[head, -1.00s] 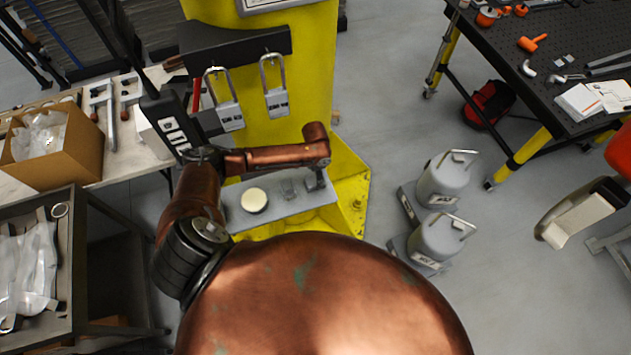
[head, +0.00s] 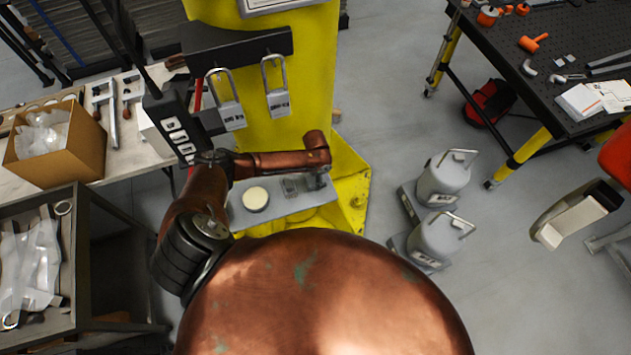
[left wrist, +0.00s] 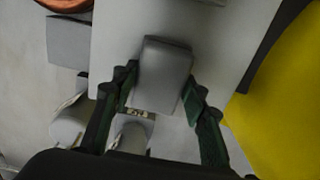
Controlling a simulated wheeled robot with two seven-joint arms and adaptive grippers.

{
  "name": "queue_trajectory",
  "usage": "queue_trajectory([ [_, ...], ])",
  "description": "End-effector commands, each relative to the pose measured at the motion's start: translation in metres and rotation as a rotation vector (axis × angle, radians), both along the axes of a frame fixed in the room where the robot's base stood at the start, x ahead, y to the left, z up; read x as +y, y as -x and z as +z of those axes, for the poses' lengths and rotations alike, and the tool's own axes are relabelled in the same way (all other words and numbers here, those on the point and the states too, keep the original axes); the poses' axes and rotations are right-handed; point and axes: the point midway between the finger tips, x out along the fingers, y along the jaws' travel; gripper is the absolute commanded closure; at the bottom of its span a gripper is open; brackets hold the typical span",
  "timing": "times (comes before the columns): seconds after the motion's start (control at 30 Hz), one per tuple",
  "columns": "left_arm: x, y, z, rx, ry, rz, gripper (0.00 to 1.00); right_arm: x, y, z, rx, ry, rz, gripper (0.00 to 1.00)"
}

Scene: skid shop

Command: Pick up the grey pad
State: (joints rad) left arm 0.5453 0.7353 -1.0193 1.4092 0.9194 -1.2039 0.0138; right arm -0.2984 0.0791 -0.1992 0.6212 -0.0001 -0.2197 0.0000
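The grey pad (left wrist: 165,75) is a small rounded grey block near the end of a light grey shelf (left wrist: 115,45) in the left wrist view. My left gripper (left wrist: 160,82) has its two dark green fingers on either side of the pad. The fingers are spread; a gap shows on the left, and the right fingertip lies close to the pad's edge. Whether it touches is unclear. In the head view my left gripper (head: 318,178) points down at the right end of the shelf (head: 275,207), and the arm partly hides that spot. My right gripper is out of view.
A round cream button (head: 255,199) and a small grey piece (head: 291,187) are on the shelf. Behind stands a yellow column (head: 310,75) with padlocks (head: 277,98). Two grey canisters (head: 443,180) stand on the floor to the right. A cardboard box (head: 60,150) is at left.

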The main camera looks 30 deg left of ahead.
Motion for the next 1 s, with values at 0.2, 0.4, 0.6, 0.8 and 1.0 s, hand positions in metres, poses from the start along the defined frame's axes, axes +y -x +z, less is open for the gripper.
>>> queue_trajectory([
  [0.2, 0.001, 0.002, -0.002, 0.002, -0.001, 0.001, 0.79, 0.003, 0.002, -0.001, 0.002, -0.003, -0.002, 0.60],
  [0.4, 0.001, 0.002, -0.002, 0.003, -0.001, 0.001, 0.85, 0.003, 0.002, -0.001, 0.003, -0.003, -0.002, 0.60],
  [0.6, 0.001, 0.002, -0.001, 0.004, -0.001, 0.001, 0.85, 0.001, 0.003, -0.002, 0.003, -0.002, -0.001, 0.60],
  [0.8, 0.001, 0.001, 0.014, 0.000, 0.000, -0.001, 0.85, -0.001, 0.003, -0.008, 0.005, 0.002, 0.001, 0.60],
  [1.0, 0.002, 0.022, 0.052, 0.001, -0.001, -0.003, 0.85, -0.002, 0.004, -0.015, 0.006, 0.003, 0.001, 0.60],
])
